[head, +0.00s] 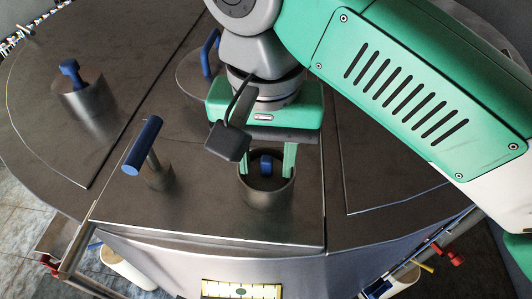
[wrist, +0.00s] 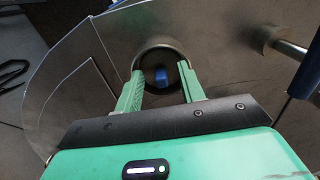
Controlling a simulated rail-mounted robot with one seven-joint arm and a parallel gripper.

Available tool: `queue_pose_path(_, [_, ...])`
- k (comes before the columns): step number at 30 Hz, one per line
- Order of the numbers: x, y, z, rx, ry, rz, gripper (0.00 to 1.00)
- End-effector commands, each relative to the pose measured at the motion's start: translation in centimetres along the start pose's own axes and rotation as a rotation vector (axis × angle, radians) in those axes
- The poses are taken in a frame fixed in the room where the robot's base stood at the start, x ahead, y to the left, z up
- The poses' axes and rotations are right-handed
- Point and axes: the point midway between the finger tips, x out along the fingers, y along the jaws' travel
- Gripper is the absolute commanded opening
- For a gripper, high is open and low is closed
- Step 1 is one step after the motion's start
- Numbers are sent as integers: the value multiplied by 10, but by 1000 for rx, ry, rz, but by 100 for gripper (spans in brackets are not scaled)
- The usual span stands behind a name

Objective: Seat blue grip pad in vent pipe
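The vent pipe (head: 265,195) is a short grey metal cylinder standing on the tank top. The blue grip pad (head: 265,166) shows as a small blue piece inside the pipe's mouth. In the wrist view the blue pad (wrist: 162,75) sits near the middle of the pipe's dark round mouth (wrist: 160,52). My gripper (head: 267,172) is over the pipe, with its green fingers apart on either side of the pad. Clear gaps show between pad and fingers. The fingertips are at the rim; I cannot tell how far inside they reach. The lower part of the pad is hidden.
A blue-barred handle (head: 142,146) on a grey post stands left of the pipe. A wider cylinder (head: 88,106) with a blue top stands farther left. Another blue handle (head: 210,50) stands on a round lid behind my gripper. The tank's front edge is close.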

Motion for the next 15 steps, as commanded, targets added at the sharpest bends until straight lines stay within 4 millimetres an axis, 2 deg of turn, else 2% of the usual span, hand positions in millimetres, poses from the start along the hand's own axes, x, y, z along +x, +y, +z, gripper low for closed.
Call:
queue_pose_path(1, [-17, -1, 0, -1, 1, -3, 39])
queue_pose_path(2, [-23, -1, 0, -1, 0, -2, 39])
queue_pose_path(9, [-55, -1, 0, 0, 1, -1, 39])
queue_pose_path(15, [-64, 0, 0, 0, 0, 0, 39])
